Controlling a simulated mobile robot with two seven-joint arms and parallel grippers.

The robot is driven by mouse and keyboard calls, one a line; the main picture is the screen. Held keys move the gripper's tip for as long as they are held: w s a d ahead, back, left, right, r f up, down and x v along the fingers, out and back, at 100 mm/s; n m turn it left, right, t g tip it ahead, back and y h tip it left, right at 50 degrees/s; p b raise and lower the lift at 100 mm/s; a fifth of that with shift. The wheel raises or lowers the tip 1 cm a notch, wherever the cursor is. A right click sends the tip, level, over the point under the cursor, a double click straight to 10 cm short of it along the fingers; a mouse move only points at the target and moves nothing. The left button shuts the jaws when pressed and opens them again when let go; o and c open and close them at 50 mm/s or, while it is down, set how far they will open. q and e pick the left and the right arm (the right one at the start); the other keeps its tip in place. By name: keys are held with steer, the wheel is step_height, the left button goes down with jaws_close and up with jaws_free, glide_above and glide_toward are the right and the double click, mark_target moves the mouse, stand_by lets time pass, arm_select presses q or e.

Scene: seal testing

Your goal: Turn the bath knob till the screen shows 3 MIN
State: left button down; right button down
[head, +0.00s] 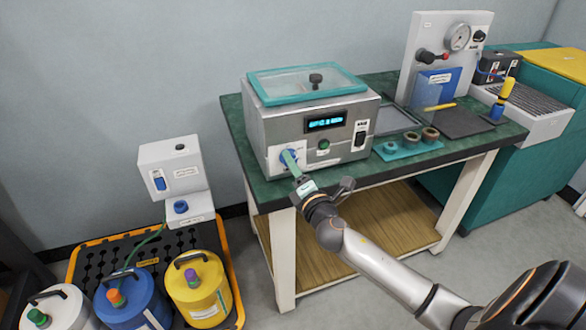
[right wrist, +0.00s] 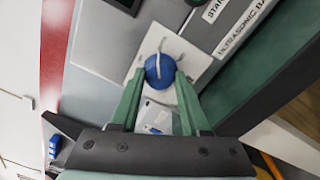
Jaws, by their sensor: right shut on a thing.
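The ultrasonic bath (head: 262,130) is a grey metal box with a teal-framed lid, standing on the green-topped bench. Its small screen (head: 325,121) shows cyan characters that are too small to read surely. The blue bath knob (right wrist: 159,70) sits on a white plate at the lower left of the bath's front, mostly covered by my fingers in the head view. My right gripper (head: 290,158) is shut on the knob. In the right wrist view its green fingers (right wrist: 160,80) lie on both sides of the knob. My left gripper is not in view.
A green button (head: 323,144) and a black switch (head: 360,134) are right of the knob. A teal holder (head: 408,148) with several rings lies at the bench front. A gauge panel (head: 441,50) stands behind.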

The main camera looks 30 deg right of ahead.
steer(key=shift+m, duration=0.6)
steer(key=c, duration=0.6)
jaws_free()
steer(key=shift+o, duration=1.1)
steer(key=shift+s, duration=0.1)
steer(key=b+v, duration=0.1)
steer(key=v, duration=1.1)
steer(key=shift+s, duration=0.15)
